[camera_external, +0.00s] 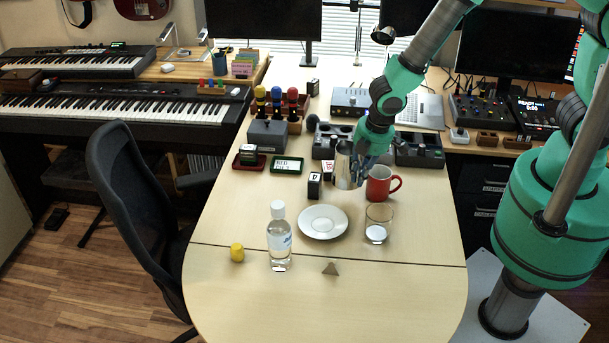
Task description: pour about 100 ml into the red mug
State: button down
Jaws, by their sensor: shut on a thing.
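The red mug (379,184) stands upright on the table, its handle pointing right. My gripper (358,166) is shut on a metal pitcher (343,168), just left of the mug and partly in front of its upper left side. The pitcher looks about upright; its contents are hidden, and no stream shows. I cannot tell whether the pitcher touches the table or hangs just above it. The inside of the mug is too small to read.
A white saucer (322,222), a clear glass (377,225), a capped clear bottle (279,240) and a yellow object (237,252) stand nearer the front. A small black block (314,187) is left of the pitcher. Grey holders (418,150) lie behind. The table's front is mostly clear.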

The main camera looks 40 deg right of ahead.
jog(key=shift+n, duration=0.9)
jog(key=s+a, duration=0.2)
jog(key=s, duration=0.2)
jog(key=shift+s+a+f, duration=0.1)
jog(key=shift+a+f, duration=0.25)
jog(key=shift+a, duration=0.05)
jog(key=shift+d+r+y+p, duration=0.1)
jog(key=shift+r+y+p, duration=0.05)
jog(key=shift+y+p, duration=0.35)
jog(key=d+t+y+b, duration=0.1)
jog(key=y, duration=0.3)
jog(key=d+t+y+b, duration=0.1)
jog(key=d+y, duration=0.1)
jog(key=y, duration=0.2)
jog(key=d+y+b, duration=0.1)
jog(key=d+y, duration=0.1)
jog(key=y, duration=0.2)
jog(key=shift+s+d+f+m+t+b, duration=0.2)
jog(key=shift+s+d+m+t+b, duration=0.1)
jog(key=shift+s+t, duration=0.1)
